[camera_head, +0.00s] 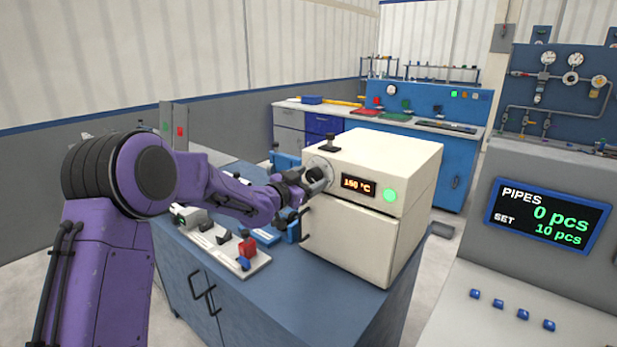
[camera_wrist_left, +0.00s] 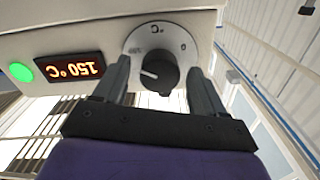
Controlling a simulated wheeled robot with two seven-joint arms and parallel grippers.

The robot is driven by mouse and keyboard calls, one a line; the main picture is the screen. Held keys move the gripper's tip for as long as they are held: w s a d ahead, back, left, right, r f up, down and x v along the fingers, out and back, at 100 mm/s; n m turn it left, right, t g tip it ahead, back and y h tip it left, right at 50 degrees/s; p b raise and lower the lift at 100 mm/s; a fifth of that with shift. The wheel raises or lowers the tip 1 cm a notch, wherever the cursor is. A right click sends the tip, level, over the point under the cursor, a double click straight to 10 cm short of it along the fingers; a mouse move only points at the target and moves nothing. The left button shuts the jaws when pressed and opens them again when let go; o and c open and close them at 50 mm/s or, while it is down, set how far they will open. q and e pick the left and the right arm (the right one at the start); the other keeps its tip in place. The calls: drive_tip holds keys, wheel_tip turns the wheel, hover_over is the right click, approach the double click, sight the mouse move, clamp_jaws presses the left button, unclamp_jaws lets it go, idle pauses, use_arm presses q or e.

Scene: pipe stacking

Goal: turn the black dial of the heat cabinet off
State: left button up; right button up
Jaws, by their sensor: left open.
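The cream heat cabinet (camera_head: 385,165) stands on a blue cabinet with its door shut. Its display (camera_head: 358,185) reads 150 °C, and a round green light (camera_head: 390,195) is lit beside it. The black dial (camera_wrist_left: 155,72) sits on a pale round plate (camera_wrist_left: 182,42) in the left wrist view, with a white pointer line on its face. My left gripper (camera_head: 318,178) is at the cabinet's front, over the dial, which it mostly hides in the head view. In the left wrist view, its open fingers (camera_wrist_left: 160,85) stand on either side of the dial; contact cannot be told. My right gripper is not in view.
A board with small fittings (camera_head: 225,245) lies on the blue cabinet top (camera_head: 290,280) below my left arm. A grey console with a pipe counter screen (camera_head: 547,217) stands at right. A blue workbench (camera_head: 400,125) is behind.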

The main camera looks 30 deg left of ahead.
use_arm(q)
drive_tip(key=c, duration=1.1)
drive_tip(key=shift+o, duration=0.2)
